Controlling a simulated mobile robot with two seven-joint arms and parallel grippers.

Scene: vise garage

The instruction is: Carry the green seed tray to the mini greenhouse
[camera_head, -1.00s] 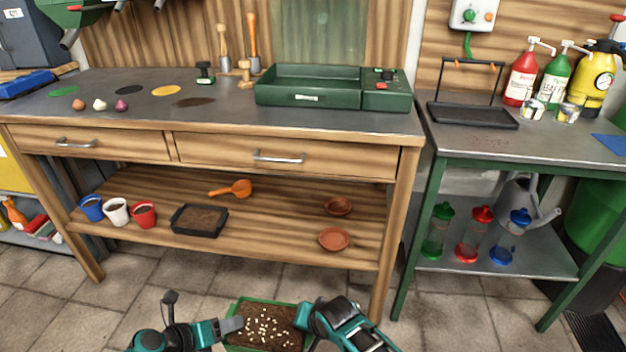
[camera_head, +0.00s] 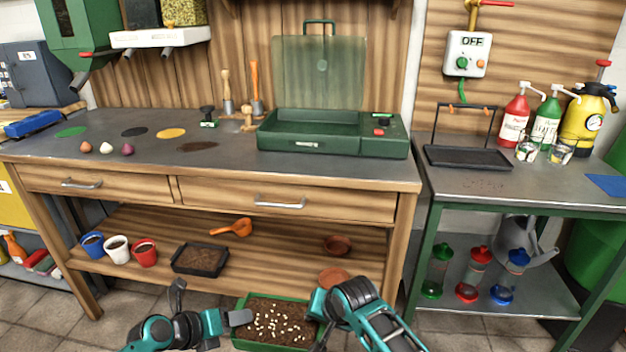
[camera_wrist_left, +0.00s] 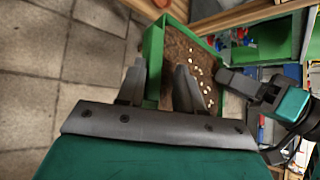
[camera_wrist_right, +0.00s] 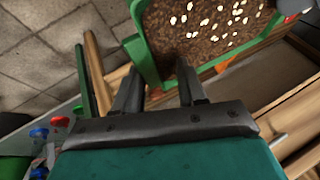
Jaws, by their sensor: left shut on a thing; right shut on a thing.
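The green seed tray (camera_head: 272,322), filled with brown soil and pale seeds, hangs between my two grippers in front of the bench. My left gripper (camera_head: 236,318) is shut on its left wall; in the left wrist view the green wall (camera_wrist_left: 153,62) sits between the fingers (camera_wrist_left: 160,88). My right gripper (camera_head: 316,306) is shut on its right side; in the right wrist view the wall (camera_wrist_right: 143,48) runs between the fingers (camera_wrist_right: 160,88). The tray looks about level. The mini greenhouse (camera_head: 340,137) stands on the bench with a green base and its clear lid (camera_head: 318,70) raised.
The wooden bench (camera_head: 330,175) has a lower shelf with pots, a black tray (camera_head: 200,258) and an orange scoop (camera_head: 232,228). Onions and coloured discs lie on its left top. A side table (camera_head: 590,195) at right holds bottles and a black tray (camera_head: 467,158).

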